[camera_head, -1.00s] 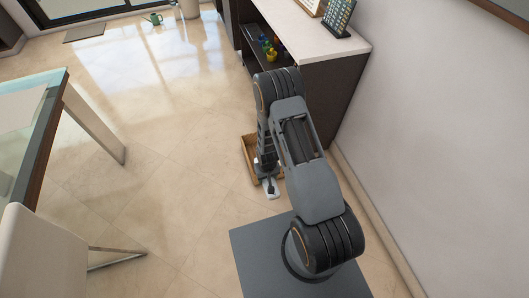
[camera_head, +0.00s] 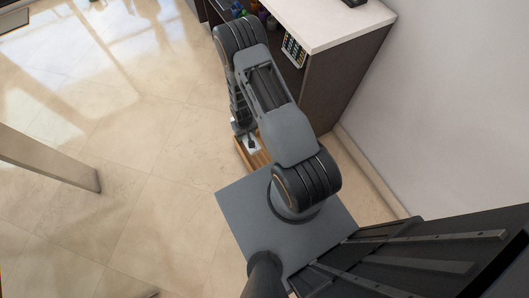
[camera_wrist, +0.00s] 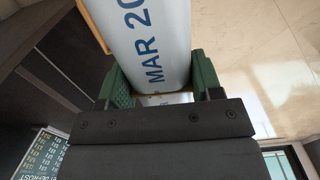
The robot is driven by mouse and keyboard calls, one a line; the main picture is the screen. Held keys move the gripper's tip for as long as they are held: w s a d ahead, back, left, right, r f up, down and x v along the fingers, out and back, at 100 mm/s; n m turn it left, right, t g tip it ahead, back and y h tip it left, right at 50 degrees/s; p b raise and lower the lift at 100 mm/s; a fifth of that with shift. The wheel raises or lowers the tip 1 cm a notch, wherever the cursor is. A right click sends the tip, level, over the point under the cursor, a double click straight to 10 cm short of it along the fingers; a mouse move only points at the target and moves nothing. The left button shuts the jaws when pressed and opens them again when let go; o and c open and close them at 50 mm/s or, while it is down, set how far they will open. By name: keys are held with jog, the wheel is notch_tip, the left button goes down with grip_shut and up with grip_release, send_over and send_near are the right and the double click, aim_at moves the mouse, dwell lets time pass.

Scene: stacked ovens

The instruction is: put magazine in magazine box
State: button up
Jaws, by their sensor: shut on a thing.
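The magazine (camera_wrist: 155,40) is pale blue-white with dark blue "MAR 20" lettering, and its surface looks curved. My gripper (camera_wrist: 160,84) is shut on it, with a green finger on each side. In the head view my gripper (camera_head: 247,141) points down near the floor, and only a small white part of the magazine (camera_head: 254,147) shows beside it. The wooden magazine box (camera_head: 243,153) stands on the floor by the gripper, partly hidden by my arm. Its edge shows in the wrist view (camera_wrist: 96,28). I cannot tell whether the magazine is inside the box.
A dark cabinet (camera_head: 341,83) with a white top (camera_head: 335,18) stands close on the right, before a wall. A panel with coloured rows (camera_head: 293,50) is at its front edge. A table leg (camera_head: 50,168) is at left. Tiled floor (camera_head: 150,130) between is clear.

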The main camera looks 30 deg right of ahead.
jog(key=b, duration=2.9)
send_over(259, 160)
notch_tip(259, 160, down, 38)
notch_tip(259, 160, down, 10)
jog(key=b, duration=0.4)
jog(key=shift+w+a+b, duration=0.1)
jog(key=shift+w+b, duration=0.05)
jog(key=shift+b, duration=0.15)
jog(key=o, duration=1.1)
jog(key=shift+f, duration=0.15)
jog(key=shift+o, duration=0.2)
